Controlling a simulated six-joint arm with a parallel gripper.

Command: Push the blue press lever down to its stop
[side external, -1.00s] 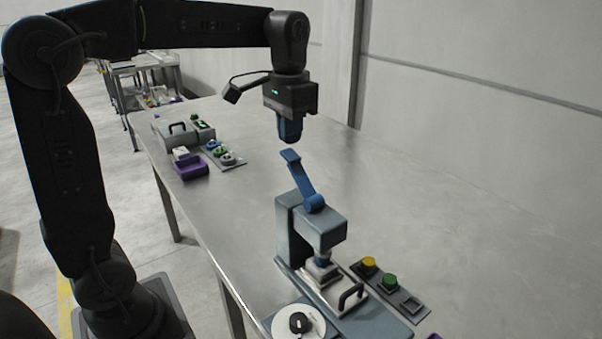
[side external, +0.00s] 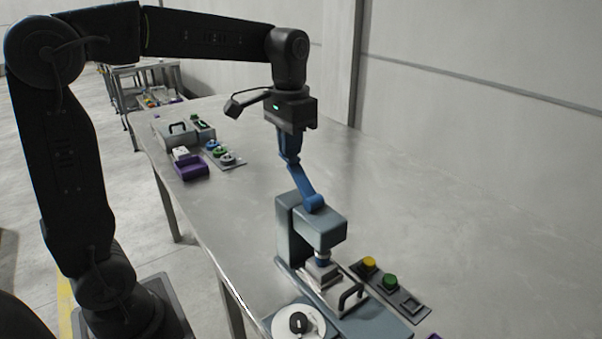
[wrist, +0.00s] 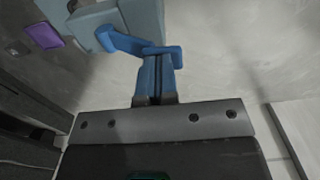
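The blue press lever (side external: 303,186) rises from its pivot on top of the grey press (side external: 320,229) and tilts up and left in the side view. In the wrist view the lever (wrist: 122,42) ends in a short crossbar handle (wrist: 172,50). My gripper (side external: 290,156) is above the lever's upper end, pointing down, its blue fingers side by side with nothing seen between them. In the wrist view the fingertips (wrist: 157,60) meet the handle's edge and appear to touch it. The exact contact is partly hidden.
A yellow button (side external: 369,263) and a green button (side external: 390,281) sit on a panel right of the press. A white dial (side external: 284,322) is in front. The table's right side is clear.

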